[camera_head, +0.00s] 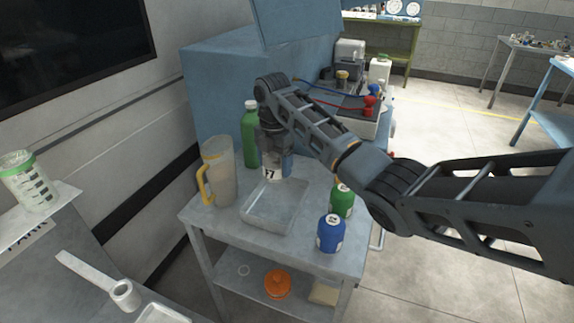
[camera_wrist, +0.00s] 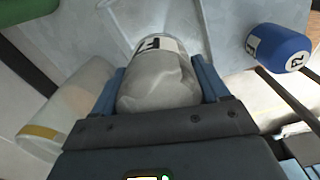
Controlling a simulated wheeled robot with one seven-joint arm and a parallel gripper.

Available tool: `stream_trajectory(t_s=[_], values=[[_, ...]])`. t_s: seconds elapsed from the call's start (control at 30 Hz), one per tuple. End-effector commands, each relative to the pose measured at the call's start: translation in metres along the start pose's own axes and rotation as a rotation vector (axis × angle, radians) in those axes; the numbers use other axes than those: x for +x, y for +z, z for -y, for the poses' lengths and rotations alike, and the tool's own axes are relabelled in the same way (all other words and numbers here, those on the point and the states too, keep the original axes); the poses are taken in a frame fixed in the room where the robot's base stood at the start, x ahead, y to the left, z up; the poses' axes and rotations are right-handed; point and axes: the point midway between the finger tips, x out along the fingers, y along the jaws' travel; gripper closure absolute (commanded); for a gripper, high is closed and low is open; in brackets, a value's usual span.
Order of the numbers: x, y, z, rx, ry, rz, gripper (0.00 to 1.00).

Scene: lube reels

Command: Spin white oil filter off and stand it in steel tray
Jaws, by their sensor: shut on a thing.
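The white oil filter (camera_head: 270,172), with a black-marked label, is upright between the fingers of my gripper (camera_head: 273,160), at the back end of the steel tray (camera_head: 274,208). I cannot tell whether its base touches the tray floor. In the wrist view the filter (camera_wrist: 157,88) fills the gap between the two blue fingers of my gripper (camera_wrist: 157,80), which are shut on it. The tray is shallow, and its front part is bare. My fingers hide part of the filter.
A beige jug (camera_head: 219,175) with a yellow handle and a green bottle (camera_head: 250,135) stand left of the tray. A green canister (camera_head: 342,199) and a blue canister (camera_head: 331,233) stand to its right. A blue cabinet (camera_head: 215,90) rises behind.

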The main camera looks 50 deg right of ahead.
Motion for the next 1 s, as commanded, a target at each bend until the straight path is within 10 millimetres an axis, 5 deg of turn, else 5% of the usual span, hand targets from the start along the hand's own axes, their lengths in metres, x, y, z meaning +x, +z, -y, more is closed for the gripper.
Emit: stream_trajectory(t_s=[1.0], values=[[0.077,-0.001,0.0,0.0,0.0,-0.001,0.68]])
